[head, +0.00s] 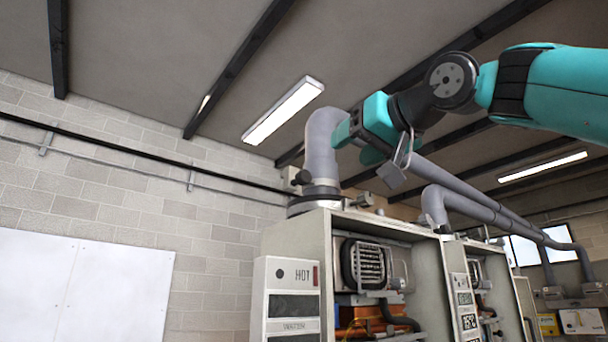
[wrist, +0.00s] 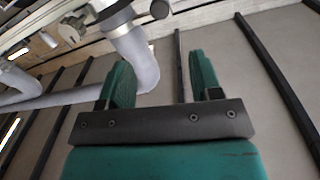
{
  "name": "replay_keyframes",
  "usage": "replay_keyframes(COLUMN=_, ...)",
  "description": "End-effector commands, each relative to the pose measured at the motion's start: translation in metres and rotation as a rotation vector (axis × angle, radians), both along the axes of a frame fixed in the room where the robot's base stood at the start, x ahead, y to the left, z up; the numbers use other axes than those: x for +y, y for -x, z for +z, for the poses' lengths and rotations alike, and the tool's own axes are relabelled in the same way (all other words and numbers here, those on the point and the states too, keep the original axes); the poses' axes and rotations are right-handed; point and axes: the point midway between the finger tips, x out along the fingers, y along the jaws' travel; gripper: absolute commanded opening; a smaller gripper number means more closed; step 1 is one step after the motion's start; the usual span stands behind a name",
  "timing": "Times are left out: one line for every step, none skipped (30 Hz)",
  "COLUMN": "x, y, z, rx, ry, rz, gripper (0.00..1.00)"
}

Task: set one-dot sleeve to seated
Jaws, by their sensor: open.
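A grey elbow flue pipe (head: 320,145) rises from the top of the nearest heater (head: 350,275). A darker grey sleeve or collar (head: 318,187) is around its foot; I cannot make out any dots on it. My gripper (head: 355,145) is at the right of the elbow in the head view, higher than the collar. In the wrist view my gripper (wrist: 162,75) has its two teal fingers apart with nothing held. The elbow (wrist: 135,55) shows beyond and between the fingers, nearer the left one. The collar (wrist: 114,17) shows past it; contact cannot be told.
A second heater (head: 465,290) with its own elbow pipe (head: 434,205) stands to the right. Long grey pipes (head: 480,205) run back behind my arm. A block wall (head: 120,170) with white panels (head: 80,285) is at left. Dark beams and lamps (head: 284,110) are overhead.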

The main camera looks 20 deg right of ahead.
Motion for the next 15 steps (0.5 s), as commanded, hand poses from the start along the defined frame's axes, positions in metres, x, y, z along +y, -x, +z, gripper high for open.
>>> replay_keyframes(x=0.005, y=-0.006, z=-0.001, rx=0.007, ry=0.000, rz=0.008, gripper=0.59)
replay_keyframes(x=0.006, y=-0.014, z=0.000, rx=0.008, ry=-0.002, rz=0.008, gripper=0.59)
replay_keyframes(x=0.008, y=-0.022, z=0.001, rx=0.006, ry=-0.001, rz=0.009, gripper=0.59)
replay_keyframes(x=0.010, y=-0.027, z=0.001, rx=0.006, ry=0.000, rz=0.009, gripper=0.59)
replay_keyframes(x=0.012, y=-0.033, z=0.000, rx=0.008, ry=0.001, rz=0.009, gripper=0.59)
replay_keyframes(x=0.014, y=-0.042, z=0.002, rx=0.008, ry=0.000, rz=0.006, gripper=0.59)
replay_keyframes(x=0.015, y=-0.050, z=0.003, rx=0.009, ry=0.000, rz=0.007, gripper=0.59)
replay_keyframes(x=0.017, y=-0.056, z=0.003, rx=0.009, ry=0.001, rz=0.006, gripper=0.59)
replay_keyframes(x=0.020, y=-0.065, z=0.002, rx=0.009, ry=0.002, rz=0.005, gripper=0.59)
replay_keyframes(x=0.021, y=-0.072, z=0.004, rx=0.009, ry=0.001, rz=0.003, gripper=0.59)
replay_keyframes(x=0.022, y=-0.079, z=0.004, rx=0.009, ry=0.001, rz=0.002, gripper=0.59)
replay_keyframes(x=0.025, y=-0.087, z=0.004, rx=0.008, ry=0.002, rz=0.003, gripper=0.59)
replay_keyframes(x=0.027, y=-0.094, z=0.003, rx=0.009, ry=0.002, rz=0.001, gripper=0.59)
replay_keyframes(x=0.028, y=-0.099, z=0.004, rx=0.007, ry=0.003, rz=0.001, gripper=0.59)
replay_keyframes(x=0.030, y=-0.107, z=0.004, rx=0.007, ry=0.003, rz=0.002, gripper=0.59)
